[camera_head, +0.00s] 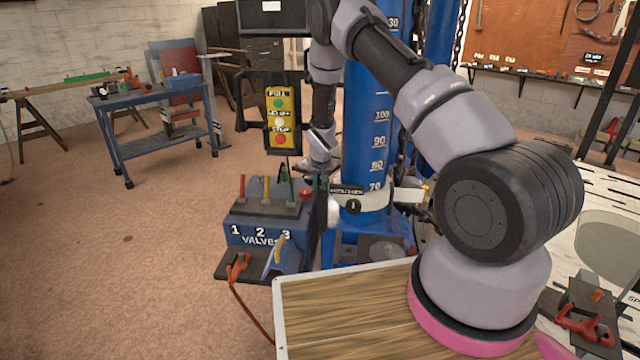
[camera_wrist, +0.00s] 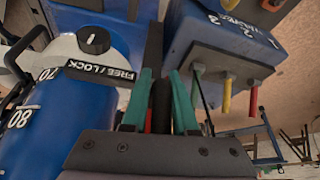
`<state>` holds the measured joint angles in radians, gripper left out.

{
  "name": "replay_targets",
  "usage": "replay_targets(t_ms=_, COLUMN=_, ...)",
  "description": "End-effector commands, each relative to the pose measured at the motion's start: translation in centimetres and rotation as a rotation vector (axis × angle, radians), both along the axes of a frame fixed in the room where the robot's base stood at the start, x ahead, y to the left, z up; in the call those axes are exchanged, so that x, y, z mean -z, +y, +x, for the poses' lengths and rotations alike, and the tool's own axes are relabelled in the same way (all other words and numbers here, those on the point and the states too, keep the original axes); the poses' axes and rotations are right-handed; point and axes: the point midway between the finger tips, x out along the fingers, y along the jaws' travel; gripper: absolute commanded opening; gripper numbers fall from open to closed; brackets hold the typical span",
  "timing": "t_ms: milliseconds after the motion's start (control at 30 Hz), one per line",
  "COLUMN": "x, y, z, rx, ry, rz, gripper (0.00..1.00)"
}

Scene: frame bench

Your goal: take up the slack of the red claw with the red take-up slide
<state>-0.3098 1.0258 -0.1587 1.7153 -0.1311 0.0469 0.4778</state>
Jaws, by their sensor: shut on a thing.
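In the wrist view my gripper (camera_wrist: 161,82) has its two teal fingers shut on a dark upright piece (camera_wrist: 160,112). A little red shows low between the fingers. I cannot tell whether this is the red take-up slide. In the head view my gripper is small and mostly hidden between the valve box and the blue tower. A red knob (camera_head: 305,193) shows close beside it. A red claw-like part (camera_head: 584,328) sits on a dark plate at the far right of the bench; I cannot tell whether it is the red claw.
The blue tower (camera_head: 367,135) stands right of my gripper, with a FREE/LOCK collar (camera_wrist: 100,72). The valve box (camera_head: 250,232) has red, yellow and green levers, which also show in the wrist view (camera_wrist: 226,95). A yellow button pendant (camera_head: 281,118) hangs above. Open floor lies left.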

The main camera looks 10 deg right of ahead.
Motion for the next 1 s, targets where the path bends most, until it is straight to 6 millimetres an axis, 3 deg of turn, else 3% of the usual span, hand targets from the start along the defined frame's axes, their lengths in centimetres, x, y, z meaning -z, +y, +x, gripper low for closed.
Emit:
replay_targets(t_ms=33, x=0.2, y=0.8, z=-0.1, rx=-0.012, ry=0.001, rz=0.006, gripper=0.0)
replay_targets(t_ms=67, x=0.2, y=0.8, z=-0.1, rx=-0.012, ry=0.0, rz=0.006, gripper=0.34)
replay_targets(t_ms=100, x=0.1, y=0.8, z=-0.1, rx=-0.011, ry=0.0, rz=0.005, gripper=0.5)
replay_targets(t_ms=133, x=0.1, y=0.7, z=-0.1, rx=-0.011, ry=0.0, rz=0.005, gripper=0.52)
replay_targets(t_ms=533, x=-0.9, y=0.4, z=-0.2, rx=-0.005, ry=-0.003, rz=0.003, gripper=0.52)
replay_targets(t_ms=1000, x=-8.7, y=0.9, z=-3.5, rx=-0.007, ry=-0.002, rz=0.003, gripper=0.52)
